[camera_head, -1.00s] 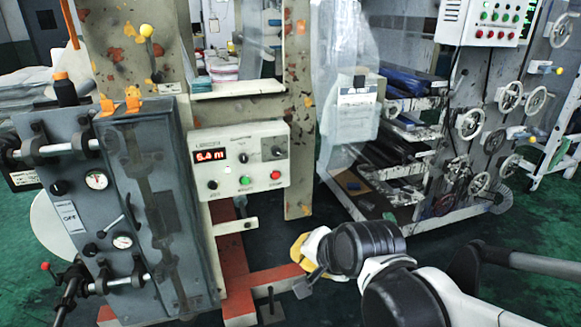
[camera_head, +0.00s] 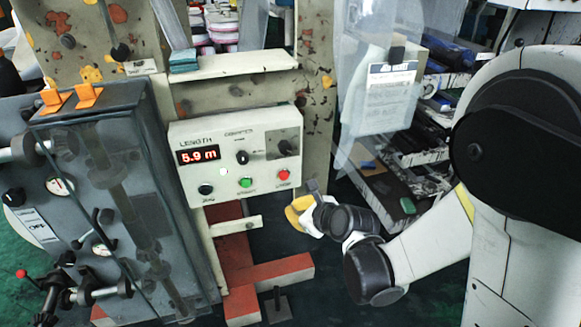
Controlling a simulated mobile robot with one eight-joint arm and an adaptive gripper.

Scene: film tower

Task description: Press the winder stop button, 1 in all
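The winder control box (camera_head: 215,160) is white and hangs on the machine frame, left of centre in the head view. It has a red digital display (camera_head: 198,155) reading 5.9 m. The red button (camera_head: 283,175), taken as the stop button, is at its lower right. A green button (camera_head: 246,182) sits to its left. My gripper (camera_head: 311,187) is just right of and slightly below the red button in the picture. A small gap shows between them; the depth is unclear. The fingers are small and dark, and their opening cannot be made out.
A grey cabinet (camera_head: 130,190) with gauges and knobs stands left of the control box. A ledge (camera_head: 232,68) with a teal stack is above it. Hanging clear film (camera_head: 365,85) and a shelf rack of rolls (camera_head: 445,85) are to the right. Red floor beams (camera_head: 270,270) lie below.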

